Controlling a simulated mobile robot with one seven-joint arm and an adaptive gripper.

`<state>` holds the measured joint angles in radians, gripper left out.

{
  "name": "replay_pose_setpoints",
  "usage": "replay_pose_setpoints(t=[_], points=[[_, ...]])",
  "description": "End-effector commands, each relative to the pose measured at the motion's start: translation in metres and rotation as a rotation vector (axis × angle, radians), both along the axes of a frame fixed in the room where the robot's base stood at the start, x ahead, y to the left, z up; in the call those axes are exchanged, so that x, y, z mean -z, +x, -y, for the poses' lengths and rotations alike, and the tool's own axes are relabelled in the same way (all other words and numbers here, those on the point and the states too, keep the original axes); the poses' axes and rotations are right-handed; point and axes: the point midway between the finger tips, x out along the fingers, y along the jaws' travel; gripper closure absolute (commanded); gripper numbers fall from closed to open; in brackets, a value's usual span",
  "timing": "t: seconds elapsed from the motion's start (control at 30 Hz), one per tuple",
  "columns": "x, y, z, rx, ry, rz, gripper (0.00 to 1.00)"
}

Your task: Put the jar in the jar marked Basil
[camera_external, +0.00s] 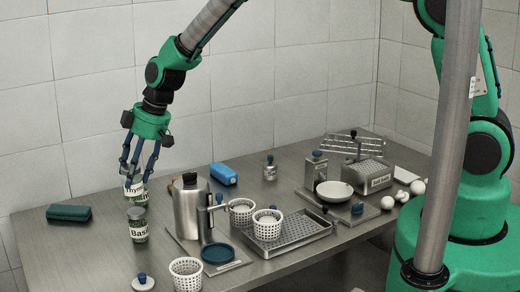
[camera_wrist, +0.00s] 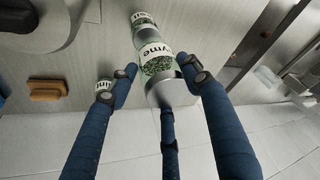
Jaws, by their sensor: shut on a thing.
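My gripper (camera_external: 138,168) points down at the left of the table, its blue fingers closed around a glass jar with green contents and a label reading Thyme (camera_external: 134,188). In the wrist view my gripper (camera_wrist: 157,76) grips this Thyme jar (camera_wrist: 155,54) near its grey lid. The jar marked Basil (camera_external: 138,227) stands upright with a dark lid, just below the held jar in the external picture. I cannot tell whether the two touch. Another labelled jar (camera_wrist: 143,19) shows beyond the held one, its label not fully readable.
A steel canister (camera_external: 188,207) and white perforated baskets (camera_external: 186,275) stand right of the jars. A green case (camera_external: 69,213) lies left and a lidded white dish (camera_external: 143,284) in front.

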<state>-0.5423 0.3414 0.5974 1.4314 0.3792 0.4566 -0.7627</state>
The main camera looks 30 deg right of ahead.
Motion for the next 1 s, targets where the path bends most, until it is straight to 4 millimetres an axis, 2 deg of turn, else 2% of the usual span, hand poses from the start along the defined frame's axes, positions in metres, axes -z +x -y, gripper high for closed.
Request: replay_pose_setpoints(t=[0.33,0.83,0.87,0.93,1.0], points=[[0.031,0.0,0.0,0.001,-0.001,-0.001,0.83],[0.037,0.0,0.0,0.0,0.0,0.0,0.83],[0.037,0.0,0.0,0.0,0.0,0.0,0.46],[0.036,0.0,0.0,0.0,0.0,0.0,0.32],[0.036,0.0,0.0,0.0,0.0,0.0,0.32]])
